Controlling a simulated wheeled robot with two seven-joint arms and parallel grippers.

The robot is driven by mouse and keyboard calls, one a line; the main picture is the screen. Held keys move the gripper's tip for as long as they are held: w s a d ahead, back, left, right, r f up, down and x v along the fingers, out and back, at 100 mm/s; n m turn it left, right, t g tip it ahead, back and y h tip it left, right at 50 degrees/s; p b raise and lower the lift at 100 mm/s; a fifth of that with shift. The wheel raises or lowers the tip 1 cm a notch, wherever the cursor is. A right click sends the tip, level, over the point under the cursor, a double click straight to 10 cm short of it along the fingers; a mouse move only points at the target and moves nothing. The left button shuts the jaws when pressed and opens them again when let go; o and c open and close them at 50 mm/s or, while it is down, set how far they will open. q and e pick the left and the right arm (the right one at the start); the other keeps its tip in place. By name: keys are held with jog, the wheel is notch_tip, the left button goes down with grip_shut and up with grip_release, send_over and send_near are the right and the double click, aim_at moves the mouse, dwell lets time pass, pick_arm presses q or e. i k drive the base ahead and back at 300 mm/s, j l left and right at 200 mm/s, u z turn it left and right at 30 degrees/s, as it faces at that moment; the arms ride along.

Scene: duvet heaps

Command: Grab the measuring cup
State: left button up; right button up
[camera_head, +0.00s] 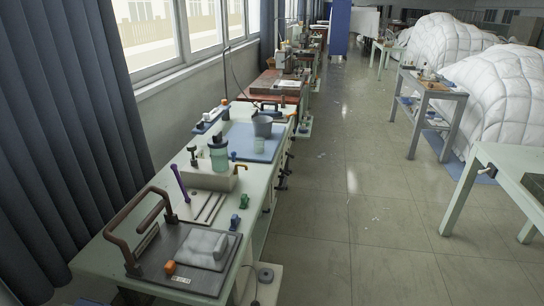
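A small translucent green cup (258,146) stands upright on a blue mat (240,143) on the long workbench at left. It may be the measuring cup, but I see no markings at this size. A grey bucket-like cup (262,126) stands right behind it, and I cannot tell if they touch. A jar with a dark lid (218,155) stands nearer, in a pale tray (196,178). Neither of my grippers is in view.
The bench (104,254) runs along the windows, with a dark plate (190,272) and brown handle (134,232) at its near end. Free floor (350,230) lies right of it. A small table (440,92), a green table (496,152) and white duvet heaps (508,95) stand at right.

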aim_at(259, 146)
jog(key=i+l+u, duration=0.15)
jog(key=i+l, duration=0.2)
jog(key=i, duration=0.15)
jog(key=i+l+u, duration=0.1)
jog(key=l, duration=0.25)
jog(key=i+l, duration=0.35)
jog(key=i+l+u, duration=0.15)
jog(key=l, duration=0.2)
jog(key=i+l+u, duration=0.1)
jog(key=i+l, duration=0.3)
jog(key=l, duration=0.35)
jog(key=i+l+u, duration=0.15)
jog(key=l, duration=0.25)
jog(key=i+l, duration=0.2)
jog(key=l, duration=0.15)
jog(key=i+l+u, duration=0.15)
jog(key=l, duration=0.25)
jog(key=i+l, duration=0.2)
jog(key=l, duration=0.2)
jog(key=i+l+u, duration=0.1)
jog(key=l, duration=0.25)
jog(key=i+l, duration=0.2)
jog(key=l, duration=0.25)
jog(key=i+j+u, duration=0.05)
